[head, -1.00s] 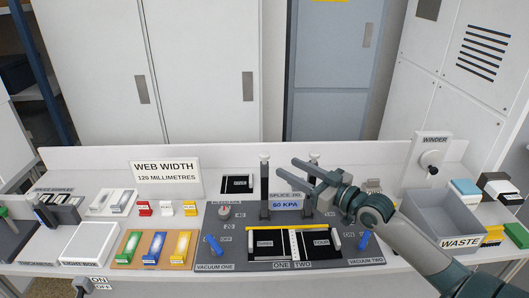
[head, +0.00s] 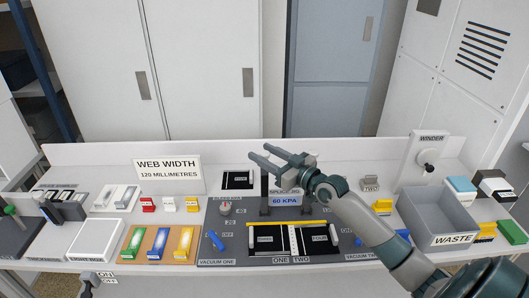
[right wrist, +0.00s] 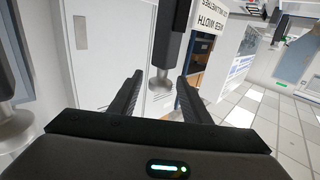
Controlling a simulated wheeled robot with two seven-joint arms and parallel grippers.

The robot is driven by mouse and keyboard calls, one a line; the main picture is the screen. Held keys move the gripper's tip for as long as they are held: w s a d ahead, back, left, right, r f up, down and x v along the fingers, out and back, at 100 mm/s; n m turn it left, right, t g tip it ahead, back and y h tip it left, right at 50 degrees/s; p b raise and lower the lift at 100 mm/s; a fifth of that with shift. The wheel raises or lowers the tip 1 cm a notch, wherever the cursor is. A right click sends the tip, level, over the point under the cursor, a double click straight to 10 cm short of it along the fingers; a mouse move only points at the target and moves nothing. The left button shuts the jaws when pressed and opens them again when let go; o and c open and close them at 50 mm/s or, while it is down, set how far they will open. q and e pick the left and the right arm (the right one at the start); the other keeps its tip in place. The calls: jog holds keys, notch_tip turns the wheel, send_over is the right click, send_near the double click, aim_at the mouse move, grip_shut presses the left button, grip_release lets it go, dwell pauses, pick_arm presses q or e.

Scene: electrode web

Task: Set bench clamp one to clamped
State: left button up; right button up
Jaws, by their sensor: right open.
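Bench clamp one is the left of two dark clamps behind the splice plate. Its thin dark upright lever (head: 265,184) shows just under my right gripper in the head view; its top is hidden there. In the right wrist view, inverted, the dark lever (right wrist: 171,35) comes down between the fingers, with its pale knob (right wrist: 160,82) in the gap, apart from both. My right gripper (head: 259,151) is open, and it also shows in the right wrist view (right wrist: 158,88). A second knobbed post (right wrist: 8,108) is at that view's left edge. My left gripper is out of view.
The splice plate (head: 340,250) lies in front, with blue vacuum levers at its sides. A grey waste bin (head: 440,207) and the winder (head: 428,160) stand to the right. The web width sign (head: 168,169) stands to the left.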

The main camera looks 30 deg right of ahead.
grip_shut()
dwell(0.3)
